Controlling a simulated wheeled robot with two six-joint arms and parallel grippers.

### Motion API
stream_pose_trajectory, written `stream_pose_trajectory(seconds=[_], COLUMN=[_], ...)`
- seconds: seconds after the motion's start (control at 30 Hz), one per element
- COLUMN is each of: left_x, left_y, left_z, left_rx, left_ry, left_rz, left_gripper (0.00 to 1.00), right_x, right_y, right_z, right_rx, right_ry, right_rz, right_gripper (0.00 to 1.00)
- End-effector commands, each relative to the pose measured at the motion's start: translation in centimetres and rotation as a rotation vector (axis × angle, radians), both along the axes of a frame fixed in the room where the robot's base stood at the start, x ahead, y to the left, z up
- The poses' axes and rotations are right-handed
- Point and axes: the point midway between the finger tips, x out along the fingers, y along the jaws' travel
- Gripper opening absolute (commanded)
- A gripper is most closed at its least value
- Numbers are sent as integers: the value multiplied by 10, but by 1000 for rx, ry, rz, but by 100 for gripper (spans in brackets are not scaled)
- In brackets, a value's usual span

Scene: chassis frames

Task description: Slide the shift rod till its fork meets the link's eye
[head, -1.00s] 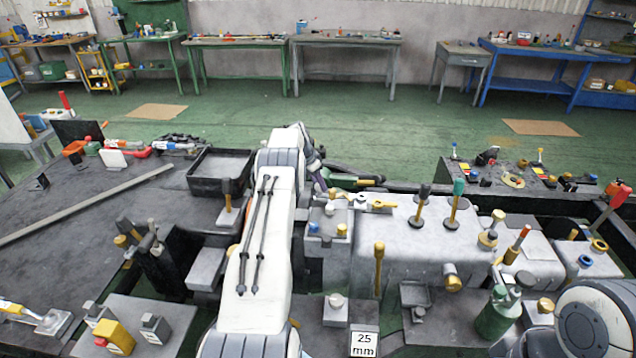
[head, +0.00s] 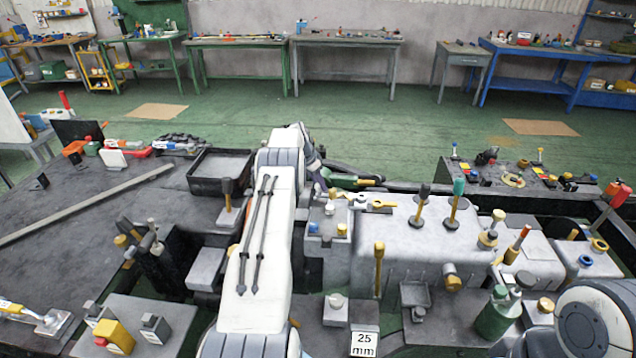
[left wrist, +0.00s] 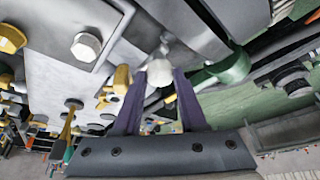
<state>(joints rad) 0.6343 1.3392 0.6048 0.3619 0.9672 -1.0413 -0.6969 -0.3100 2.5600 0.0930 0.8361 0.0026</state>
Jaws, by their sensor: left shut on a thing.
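A yellow forked or eyed piece (head: 382,204) lies just right of the gripper. It shows left of the fingers in the left wrist view (left wrist: 118,84), apart from the knob. I cannot tell clearly which part is the fork and which the link's eye. My right gripper is out of view.
Upright levers with a dark knob (head: 424,190) and a green knob (head: 458,188) stand on the casing to the right. A black tray (head: 205,188) lies left of my arm. A "25 mm" block (head: 364,345) stands in front.

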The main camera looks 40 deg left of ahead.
Motion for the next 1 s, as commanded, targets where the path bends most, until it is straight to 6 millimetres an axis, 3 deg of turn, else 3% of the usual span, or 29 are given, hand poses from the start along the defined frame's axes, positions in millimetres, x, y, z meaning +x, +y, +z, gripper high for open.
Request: stream_pose_trajectory(seconds=[0.53, 0.8, 1.0], left_x=[1, 25, 32], left_y=[-2, -41, -52], left_z=[-1, -4, -1], left_rx=[0, -1, -1], left_ry=[1, -1, 0], left_rz=[-1, -6, -2], left_gripper=[0, 0, 0], right_x=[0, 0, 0], right_y=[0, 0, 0], right_z=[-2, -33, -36], right_rx=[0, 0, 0], right_ry=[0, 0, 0], right_rz=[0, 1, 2], right_gripper=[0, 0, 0])
